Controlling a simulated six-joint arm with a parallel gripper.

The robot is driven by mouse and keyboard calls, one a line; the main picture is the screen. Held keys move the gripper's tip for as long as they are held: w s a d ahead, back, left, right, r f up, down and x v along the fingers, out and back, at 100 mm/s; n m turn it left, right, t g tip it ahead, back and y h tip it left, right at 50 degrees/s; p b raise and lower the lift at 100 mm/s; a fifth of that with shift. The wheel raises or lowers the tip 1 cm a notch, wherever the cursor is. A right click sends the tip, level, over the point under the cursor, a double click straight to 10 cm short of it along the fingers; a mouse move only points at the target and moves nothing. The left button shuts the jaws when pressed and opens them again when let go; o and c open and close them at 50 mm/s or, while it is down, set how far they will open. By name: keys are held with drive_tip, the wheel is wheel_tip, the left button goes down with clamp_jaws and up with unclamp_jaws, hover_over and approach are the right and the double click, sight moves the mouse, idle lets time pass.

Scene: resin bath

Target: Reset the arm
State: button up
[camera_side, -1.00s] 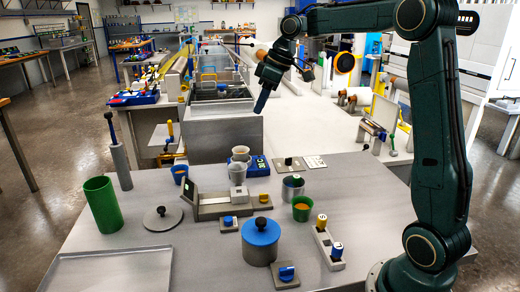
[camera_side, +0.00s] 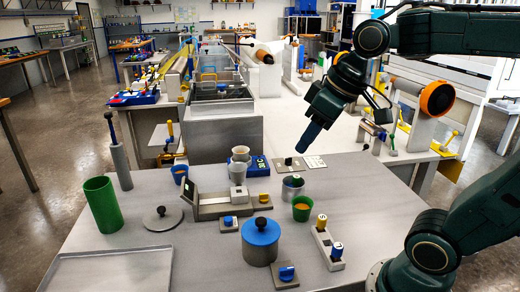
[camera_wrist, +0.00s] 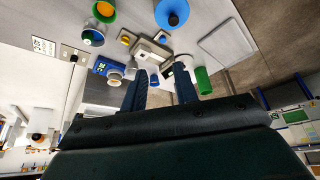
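My gripper (camera_side: 308,141) hangs in free air above the back right part of the table, tilted, fingers pointing down and to the left in the side view. In the wrist view my gripper (camera_wrist: 160,72) shows two blue fingers with a clear gap between them, open and empty. It touches nothing.
A tall green cylinder (camera_side: 102,204), a round grey lid (camera_side: 163,218) and an empty tray (camera_side: 112,276) are at the left. A scale (camera_side: 222,206), cups (camera_side: 238,173) and a switch block (camera_side: 328,247) stand mid-table. A long metal bath (camera_side: 222,105) lies behind.

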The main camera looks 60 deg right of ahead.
drive_tip(key=s+f+m, duration=0.1)
drive_tip(key=s+f, duration=0.3)
drive_tip(key=s, duration=0.3)
drive_tip(key=shift+s+a+f+h, duration=0.2)
drive_tip(key=shift+s+f+h, duration=0.1)
drive_tip(key=shift+s, duration=0.1)
idle(0.6)
